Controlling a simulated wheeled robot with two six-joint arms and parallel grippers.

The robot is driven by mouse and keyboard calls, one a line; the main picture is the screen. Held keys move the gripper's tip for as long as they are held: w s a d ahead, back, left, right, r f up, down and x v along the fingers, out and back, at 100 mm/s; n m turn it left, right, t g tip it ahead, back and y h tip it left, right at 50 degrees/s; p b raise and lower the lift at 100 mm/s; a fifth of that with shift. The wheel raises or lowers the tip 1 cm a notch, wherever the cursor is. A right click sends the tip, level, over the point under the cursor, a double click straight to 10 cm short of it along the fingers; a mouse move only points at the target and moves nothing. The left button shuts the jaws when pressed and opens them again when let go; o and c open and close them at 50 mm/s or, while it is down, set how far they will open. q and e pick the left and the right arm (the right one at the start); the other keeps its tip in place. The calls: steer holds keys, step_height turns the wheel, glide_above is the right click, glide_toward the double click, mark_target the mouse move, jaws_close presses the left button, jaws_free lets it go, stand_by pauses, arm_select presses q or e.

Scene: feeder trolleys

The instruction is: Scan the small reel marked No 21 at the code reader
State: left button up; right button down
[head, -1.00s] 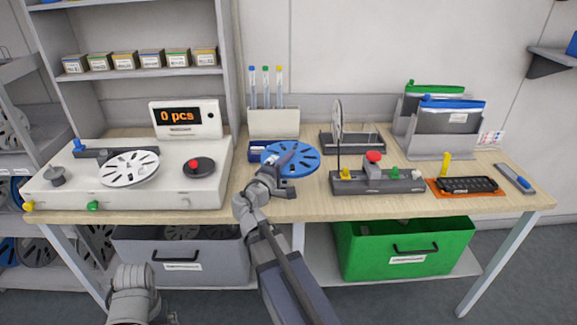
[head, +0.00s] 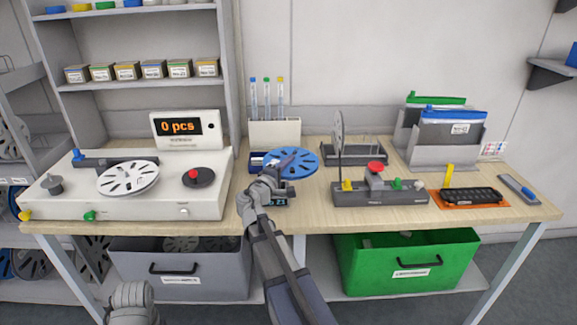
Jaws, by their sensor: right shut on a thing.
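My right gripper (head: 284,178) is shut on a small blue reel (head: 296,161) with dark slots, held flat above the bench. Any mark on the reel cannot be read. A dark blue device (head: 256,160), probably the code reader, sits behind and below the reel, mostly hidden by it. A small dark display (head: 280,203) shows beside my right wrist, with light text ending in "21"; the wrist hides the rest. Part of my left arm shows at the bottom left, but its gripper is out of view.
On the bench (head: 310,211), a reel counter (head: 125,205) reading "0 pcs" stands left. A grey fixture (head: 380,194) with a red knob, a rack with an upright reel (head: 337,132) and an orange tray (head: 470,204) stand right. Bare bench lies in front.

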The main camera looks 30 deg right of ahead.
mark_target(289, 176)
steer(key=s+a+r+p, duration=0.1)
steer(key=s, duration=0.1)
steer(key=s+a+r+p, duration=0.1)
steer(key=s, duration=0.1)
steer(key=s+a+r+p, duration=0.2)
steer(key=s, duration=0.1)
steer(key=shift+a, duration=0.1)
stand_by(0.4)
steer(key=shift+w+r, duration=0.1)
